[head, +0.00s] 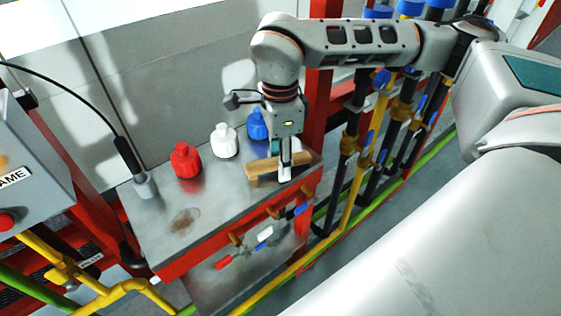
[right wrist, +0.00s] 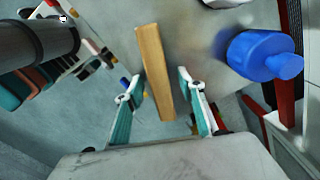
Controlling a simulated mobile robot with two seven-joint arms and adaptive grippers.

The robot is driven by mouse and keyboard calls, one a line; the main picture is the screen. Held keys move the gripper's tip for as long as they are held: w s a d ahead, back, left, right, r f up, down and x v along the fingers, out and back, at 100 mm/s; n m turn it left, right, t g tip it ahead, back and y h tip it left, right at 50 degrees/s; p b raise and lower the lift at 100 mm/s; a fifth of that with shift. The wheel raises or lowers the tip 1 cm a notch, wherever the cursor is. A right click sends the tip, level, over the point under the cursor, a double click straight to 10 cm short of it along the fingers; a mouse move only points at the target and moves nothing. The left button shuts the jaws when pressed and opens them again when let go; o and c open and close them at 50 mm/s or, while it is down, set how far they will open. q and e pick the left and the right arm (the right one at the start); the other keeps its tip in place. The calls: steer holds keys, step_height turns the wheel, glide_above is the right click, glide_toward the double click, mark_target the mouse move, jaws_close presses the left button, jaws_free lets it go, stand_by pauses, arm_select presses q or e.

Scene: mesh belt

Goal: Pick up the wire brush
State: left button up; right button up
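The wire brush shows as a light wooden bar (head: 262,172) lying on the metal tabletop near its right end. No bristles can be made out. My right gripper (head: 285,172) points down at the bar, and a finger covers part of it. In the right wrist view the two fingers (right wrist: 160,80) stand apart, with the bar (right wrist: 153,60) running lengthwise between them. A gap shows on each side of the wood. My left gripper is not in view.
A red bottle (head: 186,162), a white bottle (head: 224,143) and a blue bottle (head: 257,127) stand behind the bar on the metal table (head: 215,200). Small valve handles (head: 264,236) stick out along its front. Pipes (head: 385,120) rise at the right. The table's front left is clear.

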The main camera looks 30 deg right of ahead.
jaws_close()
steer(key=shift+r, duration=0.2)
step_height(320, 180, up, 20)
steer(key=shift+f, duration=0.15)
stand_by(0.4)
steer(key=c, duration=1.1)
jaws_free()
